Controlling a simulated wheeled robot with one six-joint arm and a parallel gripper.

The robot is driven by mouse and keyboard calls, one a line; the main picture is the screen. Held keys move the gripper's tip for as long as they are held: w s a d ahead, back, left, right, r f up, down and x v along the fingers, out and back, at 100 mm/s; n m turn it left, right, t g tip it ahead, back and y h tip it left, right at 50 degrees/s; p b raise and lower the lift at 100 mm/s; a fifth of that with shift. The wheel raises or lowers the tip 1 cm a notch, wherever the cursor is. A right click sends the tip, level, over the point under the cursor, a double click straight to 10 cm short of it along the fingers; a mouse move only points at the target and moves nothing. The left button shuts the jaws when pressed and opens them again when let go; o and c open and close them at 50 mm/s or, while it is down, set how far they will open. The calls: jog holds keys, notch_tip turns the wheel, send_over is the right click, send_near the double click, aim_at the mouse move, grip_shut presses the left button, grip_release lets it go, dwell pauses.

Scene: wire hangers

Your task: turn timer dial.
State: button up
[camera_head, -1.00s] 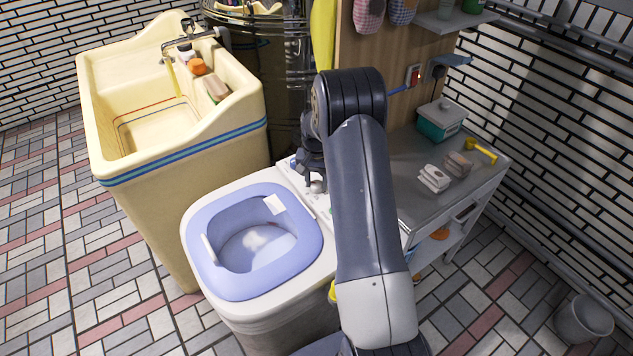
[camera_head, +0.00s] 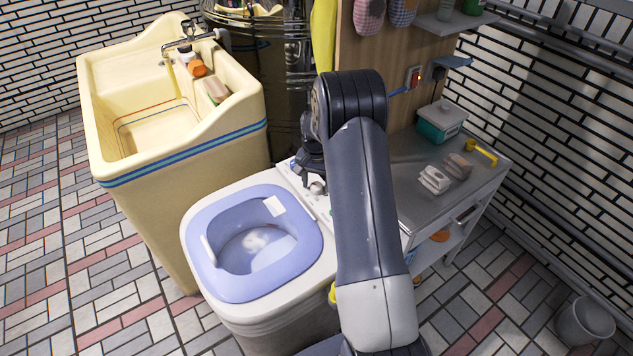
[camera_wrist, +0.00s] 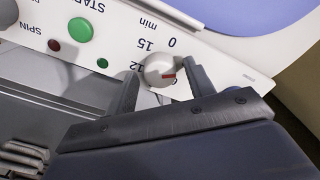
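The timer dial (camera_wrist: 160,70) is a round pale knob with a red mark, on the washer's white control panel (camera_wrist: 108,45). In the wrist view its red mark points right. The printed numbers 0, 15 and part of 12 show beside it. My gripper (camera_wrist: 161,84) is open, with one finger on each side of the dial and narrow gaps between. Whether a fingertip touches it I cannot tell. In the head view the dial (camera_head: 317,188) shows just below my gripper (camera_head: 308,178), partly hidden by my arm.
The washer's blue tub opening (camera_head: 215,270) lies left of the panel. A green button (camera_wrist: 80,30) and small red and green lamps are near the dial. A cream sink (camera_head: 185,160) stands behind left. A grey metal table (camera_head: 400,195) with small items is right of my arm.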

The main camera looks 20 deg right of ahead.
aim_at(316, 185)
jog(key=shift+o, duration=0.4)
notch_tip(316, 185, up, 11)
jog(key=shift+f, duration=0.15)
dwell(0.4)
notch_tip(316, 185, down, 11)
jog(key=shift+r, duration=0.1)
dwell(0.3)
dwell(0.4)
